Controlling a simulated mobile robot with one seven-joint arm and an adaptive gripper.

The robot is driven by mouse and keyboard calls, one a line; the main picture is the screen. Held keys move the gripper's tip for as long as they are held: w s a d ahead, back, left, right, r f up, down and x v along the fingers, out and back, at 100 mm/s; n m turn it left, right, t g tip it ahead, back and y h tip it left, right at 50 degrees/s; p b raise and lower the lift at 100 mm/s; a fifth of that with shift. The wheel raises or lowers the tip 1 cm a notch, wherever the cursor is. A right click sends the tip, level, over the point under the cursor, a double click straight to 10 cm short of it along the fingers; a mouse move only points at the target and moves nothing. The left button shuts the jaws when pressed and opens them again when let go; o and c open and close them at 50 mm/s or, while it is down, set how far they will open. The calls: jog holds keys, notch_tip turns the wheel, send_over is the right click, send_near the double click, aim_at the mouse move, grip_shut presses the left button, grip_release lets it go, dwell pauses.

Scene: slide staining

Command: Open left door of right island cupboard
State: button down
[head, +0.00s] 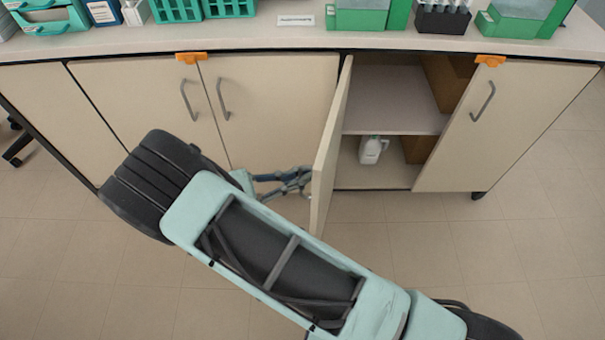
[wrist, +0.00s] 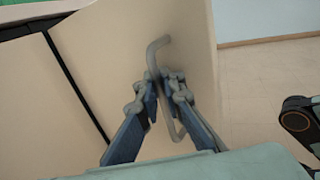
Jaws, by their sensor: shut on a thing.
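The left door (head: 328,150) of the right island cupboard (head: 392,92) stands swung well open toward me, seen nearly edge-on in the head view. In the wrist view, the door's face (wrist: 130,60) fills the upper middle, and its grey bar handle (wrist: 157,58) runs between my fingertips. My gripper (head: 300,178) is at the handle side of the door. In the wrist view, my gripper (wrist: 163,82) is shut on the handle.
The cupboard's right door (head: 500,125) is closed. Inside are a shelf (head: 395,100), a white jug (head: 372,150) and brown boxes (head: 445,80). The left cupboard's doors (head: 270,100) are closed beside my arm. Green trays and racks stand on the countertop (head: 270,40). The floor (head: 540,270) at the right is clear.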

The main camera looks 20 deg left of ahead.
jog(key=shift+s, duration=0.3)
jog(key=c, duration=2.4)
grip_release()
jog(key=v, duration=1.2)
jog(key=shift+w, duration=0.1)
